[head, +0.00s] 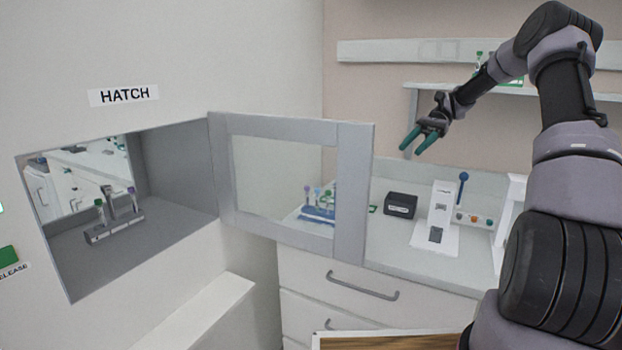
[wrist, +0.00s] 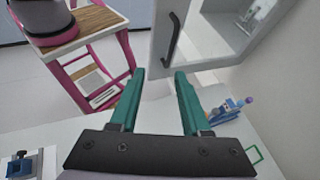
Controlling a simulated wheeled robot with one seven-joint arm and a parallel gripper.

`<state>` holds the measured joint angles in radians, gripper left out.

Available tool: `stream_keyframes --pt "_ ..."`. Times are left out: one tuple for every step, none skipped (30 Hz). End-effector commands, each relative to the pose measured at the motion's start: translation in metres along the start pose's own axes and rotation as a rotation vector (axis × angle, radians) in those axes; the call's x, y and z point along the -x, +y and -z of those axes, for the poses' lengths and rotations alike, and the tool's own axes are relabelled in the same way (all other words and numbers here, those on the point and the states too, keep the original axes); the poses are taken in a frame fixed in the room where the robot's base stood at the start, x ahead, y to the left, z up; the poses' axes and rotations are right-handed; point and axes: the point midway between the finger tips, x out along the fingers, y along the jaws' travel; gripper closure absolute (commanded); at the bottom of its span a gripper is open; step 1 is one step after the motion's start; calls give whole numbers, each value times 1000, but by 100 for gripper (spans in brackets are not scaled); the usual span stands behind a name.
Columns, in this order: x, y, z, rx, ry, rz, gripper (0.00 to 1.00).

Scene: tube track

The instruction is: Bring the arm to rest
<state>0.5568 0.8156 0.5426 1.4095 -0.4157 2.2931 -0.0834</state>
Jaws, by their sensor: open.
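My gripper (head: 419,141) with green fingers is raised over the counter at the back right in the head view. It is open and nothing is between its fingers. The wrist view shows the two green fingertips (wrist: 160,75) spread apart, with the floor and the open hatch door beyond them. My arm reaches in from the right side of the head view, bent, with the gripper pointing down and to the left.
The hatch door (head: 355,190) stands open, its frame in front of the counter (head: 395,248). A rack (head: 115,229) with capped tubes stands inside the hatch. A blue tube rack (head: 318,214), a black box (head: 400,205) and a white device (head: 440,215) stand on the counter. A shelf (head: 440,88) runs behind my gripper.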

Motion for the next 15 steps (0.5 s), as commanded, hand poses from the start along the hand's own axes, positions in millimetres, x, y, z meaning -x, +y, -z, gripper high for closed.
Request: stream_keyframes --pt "-9 1 -17 19 69 -28 53" --pt "-13 2 -24 31 110 -40 53" --pt "-20 5 -34 48 165 -58 53" --pt "-25 7 -41 60 207 -69 53" --pt "-29 9 -49 73 248 -80 53" --pt "-35 13 -57 90 302 -93 53" --pt "-39 16 -64 104 343 -102 53" --pt "-43 19 -71 118 383 -109 53" --pt "-48 23 -79 136 435 -119 53" --pt "-52 27 -86 151 475 -124 53" --pt "-56 31 -92 166 514 -128 53" --pt "-60 36 -100 187 567 -134 53" --pt "-63 40 -106 203 606 -137 53" --pt "-67 45 -112 219 644 -138 53" --pt "-71 51 -120 241 695 -140 53"
